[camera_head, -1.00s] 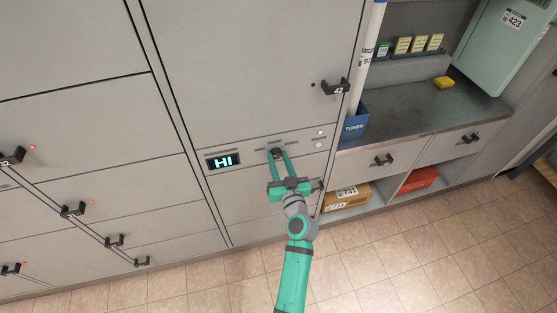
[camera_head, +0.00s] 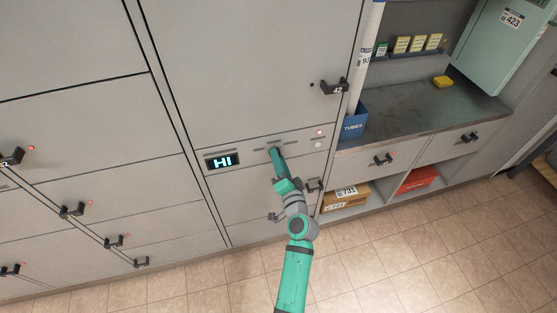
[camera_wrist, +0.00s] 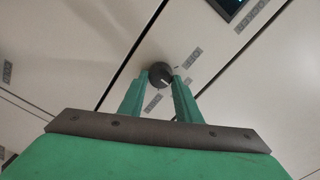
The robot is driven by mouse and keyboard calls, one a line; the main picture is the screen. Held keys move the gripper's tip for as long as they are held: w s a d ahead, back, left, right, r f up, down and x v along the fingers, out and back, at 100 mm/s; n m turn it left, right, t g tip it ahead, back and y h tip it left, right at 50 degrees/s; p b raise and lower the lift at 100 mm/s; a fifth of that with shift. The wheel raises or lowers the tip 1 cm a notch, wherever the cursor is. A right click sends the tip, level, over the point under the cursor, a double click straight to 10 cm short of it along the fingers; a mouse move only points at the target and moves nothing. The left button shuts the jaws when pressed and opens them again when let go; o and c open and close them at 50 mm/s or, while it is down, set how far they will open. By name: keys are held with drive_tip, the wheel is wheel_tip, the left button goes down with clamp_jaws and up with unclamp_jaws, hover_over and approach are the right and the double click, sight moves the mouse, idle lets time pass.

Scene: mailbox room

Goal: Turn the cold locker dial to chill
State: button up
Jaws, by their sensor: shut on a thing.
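The cold locker dial is a small dark round knob with a pale pointer line, seen in the wrist view (camera_wrist: 160,74). My gripper (camera_head: 275,152) is at the dial on the locker panel. In the wrist view my gripper (camera_wrist: 160,82) has its two green fingers on either side of the dial, shut on it. In the head view the fingers hide most of the dial.
A red light (camera_head: 319,132) and a white round button (camera_head: 318,145) are right of the dial. The black handle of locker 42 (camera_head: 336,87) sticks out above. A blue tubes bin (camera_head: 354,125) stands on the counter at right.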

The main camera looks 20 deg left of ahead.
drive_tip(key=m, duration=1.1)
drive_tip(key=shift+f+m, duration=0.25)
drive_tip(key=shift+m, duration=0.05)
idle(0.4)
drive_tip(key=o, duration=1)
drive_tip(key=v, duration=1.1)
drive_tip(key=shift+w, duration=0.1)
